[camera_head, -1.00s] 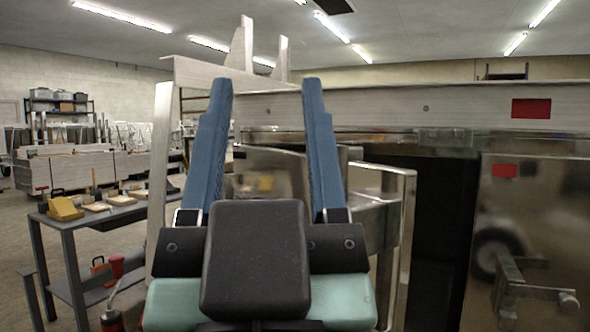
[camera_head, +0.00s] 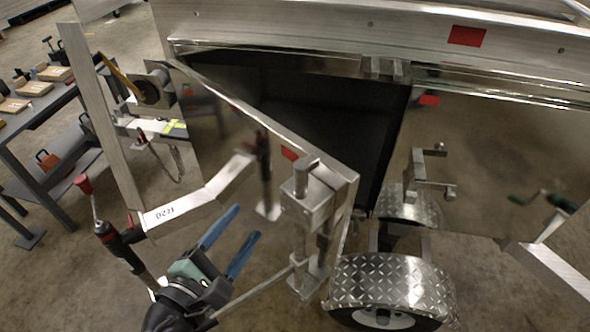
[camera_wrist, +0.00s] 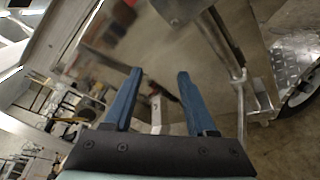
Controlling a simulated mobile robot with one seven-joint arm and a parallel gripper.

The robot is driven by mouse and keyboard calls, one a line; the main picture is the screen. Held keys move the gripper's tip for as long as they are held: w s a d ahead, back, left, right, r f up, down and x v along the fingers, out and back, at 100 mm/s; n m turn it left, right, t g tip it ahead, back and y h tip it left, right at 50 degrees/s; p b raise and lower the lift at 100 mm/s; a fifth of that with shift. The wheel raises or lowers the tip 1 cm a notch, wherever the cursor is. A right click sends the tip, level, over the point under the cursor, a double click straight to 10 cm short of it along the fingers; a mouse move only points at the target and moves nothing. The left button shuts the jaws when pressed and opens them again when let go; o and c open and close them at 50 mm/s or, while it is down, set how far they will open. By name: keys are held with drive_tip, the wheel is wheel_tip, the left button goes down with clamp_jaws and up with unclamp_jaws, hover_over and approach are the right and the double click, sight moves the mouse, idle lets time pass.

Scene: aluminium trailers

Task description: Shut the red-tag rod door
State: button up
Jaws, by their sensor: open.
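The rod door (camera_head: 225,130) is a shiny metal panel standing open, swung out from a dark trailer opening (camera_head: 330,110). A small red tag (camera_head: 290,154) shows on its face near the free edge. A rod and latch fitting (camera_head: 305,200) stands at that edge. My gripper (camera_head: 247,222) has blue fingers spread apart with nothing between them. It is low in front of the door's outer face, left of the rod fitting; I cannot tell whether it touches. In the wrist view my gripper (camera_wrist: 159,73) points toward the shiny panel (camera_wrist: 165,45), with the rod (camera_wrist: 222,45) at right.
A closed panel (camera_head: 500,150) with its own red tag and handle is right of the opening. A wheel under a diamond-plate fender (camera_head: 390,280) is low right. A metal post (camera_head: 105,140) and tool table (camera_head: 45,110) are left.

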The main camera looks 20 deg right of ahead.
sight(297, 221)
drive_tip(key=s+r+n+g+h+p, duration=0.1)
drive_tip(key=s+n+h+p, duration=0.35)
drive_tip(key=s+n, duration=0.4)
drive_tip(key=shift+m+y, duration=0.25)
drive_tip(key=shift+m, duration=0.2)
drive_tip(key=x, duration=1.2)
drive_tip(key=shift+p, duration=0.35)
clamp_jaws()
drive_tip(key=shift+f, duration=0.1)
